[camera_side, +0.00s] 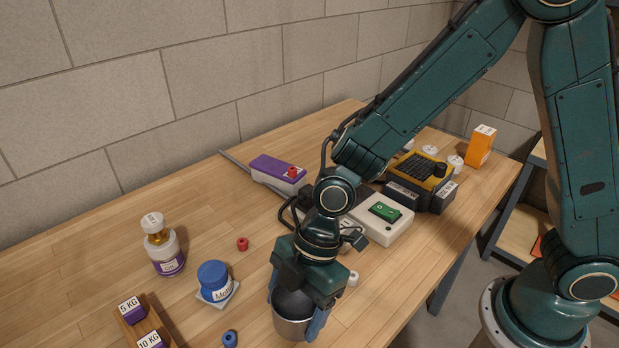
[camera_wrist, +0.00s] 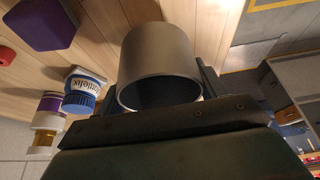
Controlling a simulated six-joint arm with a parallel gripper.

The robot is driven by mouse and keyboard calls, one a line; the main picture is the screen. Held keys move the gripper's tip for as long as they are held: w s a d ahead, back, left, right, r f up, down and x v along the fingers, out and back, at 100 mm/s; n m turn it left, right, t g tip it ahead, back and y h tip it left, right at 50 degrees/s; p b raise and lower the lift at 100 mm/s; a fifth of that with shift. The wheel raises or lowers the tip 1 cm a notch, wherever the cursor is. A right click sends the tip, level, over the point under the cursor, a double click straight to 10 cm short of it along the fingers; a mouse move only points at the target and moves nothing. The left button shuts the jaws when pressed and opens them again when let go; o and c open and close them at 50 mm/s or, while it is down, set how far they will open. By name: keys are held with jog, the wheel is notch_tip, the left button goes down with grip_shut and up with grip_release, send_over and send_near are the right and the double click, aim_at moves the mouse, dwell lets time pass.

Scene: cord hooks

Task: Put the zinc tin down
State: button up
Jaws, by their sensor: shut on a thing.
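The zinc tin (camera_side: 291,322) is a grey metal cup, upright, with its open mouth facing up toward my wrist. My gripper (camera_side: 298,311) is shut on it, with one blue finger on each side of its wall. In the wrist view the tin (camera_wrist: 160,52) fills the upper middle, its rim nearest the camera, and my gripper (camera_wrist: 165,92) shows at its rim. The tin is low over the front part of the wooden table (camera_side: 215,325). I cannot tell whether its base touches the wood.
A blue-lidded jar (camera_side: 214,281) on a white square stands left of the tin, with a blue knob (camera_side: 230,339) near the front. A purple-labelled bottle (camera_side: 166,252) and weights (camera_side: 140,322) are farther left. A white switch box (camera_side: 382,219) and small white piece (camera_side: 353,278) are right.

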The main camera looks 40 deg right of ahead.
aim_at(295, 319)
jog(key=shift+f, duration=1.9)
jog(key=shift+f, duration=0.1)
jog(key=o, duration=1.1)
jog(key=v, duration=1.1)
jog(key=shift+d+r, duration=0.15)
jog(key=shift+r, duration=0.2)
jog(key=shift+d+r, duration=0.1)
jog(key=shift+r, duration=0.1)
